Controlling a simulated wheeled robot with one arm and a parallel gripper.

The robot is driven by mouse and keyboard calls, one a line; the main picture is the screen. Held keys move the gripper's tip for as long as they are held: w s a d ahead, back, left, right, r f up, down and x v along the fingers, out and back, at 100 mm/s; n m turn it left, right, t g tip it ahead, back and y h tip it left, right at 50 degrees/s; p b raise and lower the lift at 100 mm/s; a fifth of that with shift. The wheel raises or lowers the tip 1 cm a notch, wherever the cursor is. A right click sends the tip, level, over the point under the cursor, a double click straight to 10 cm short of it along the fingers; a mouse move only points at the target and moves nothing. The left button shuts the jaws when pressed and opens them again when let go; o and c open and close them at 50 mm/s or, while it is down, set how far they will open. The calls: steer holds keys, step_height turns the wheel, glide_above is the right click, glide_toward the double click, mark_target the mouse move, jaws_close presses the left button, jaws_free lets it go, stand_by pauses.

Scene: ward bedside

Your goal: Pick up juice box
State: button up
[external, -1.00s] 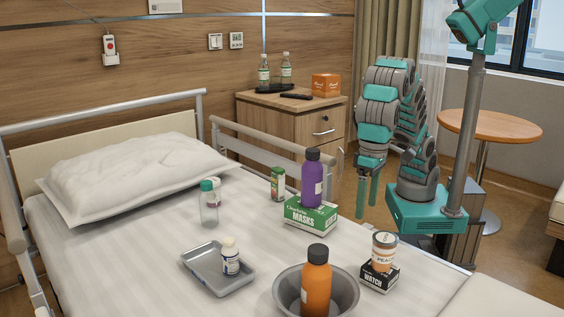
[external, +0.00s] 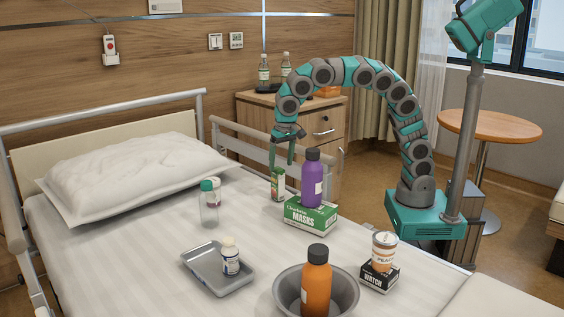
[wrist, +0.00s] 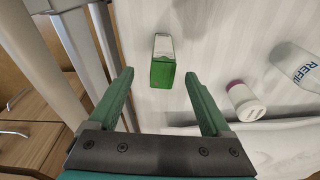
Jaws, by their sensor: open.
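The juice box (external: 278,185), a small carton with green and white sides, stands on the bed near the side rail, left of the purple bottle. My gripper (external: 282,163) is open and points down just above it; a fingertip overlaps its top in the external view. In the wrist view the juice box (wrist: 163,68) shows its green side and pale top, a little beyond the gap between the two green fingers (wrist: 159,76). Nothing is held. I cannot tell the exact height left between fingertips and box.
The purple bottle (external: 312,180) on the green masks box (external: 310,216) stands close on the right. The bed rail (external: 250,143) runs just behind. A grey tray (external: 205,278) lies nearer the front.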

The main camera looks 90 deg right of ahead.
mark_target(277, 178)
steer(key=shift+d+f, duration=0.15)
steer(key=shift+f, duration=0.8)
steer(key=f, duration=0.1)
steer(key=w+f, duration=0.1)
steer(key=f, duration=0.1)
steer(key=d+f, duration=0.1)
steer(key=f, duration=0.1)
steer(key=shift+w+f+p, duration=0.2)
steer(key=shift+p, duration=0.15)
jaws_close()
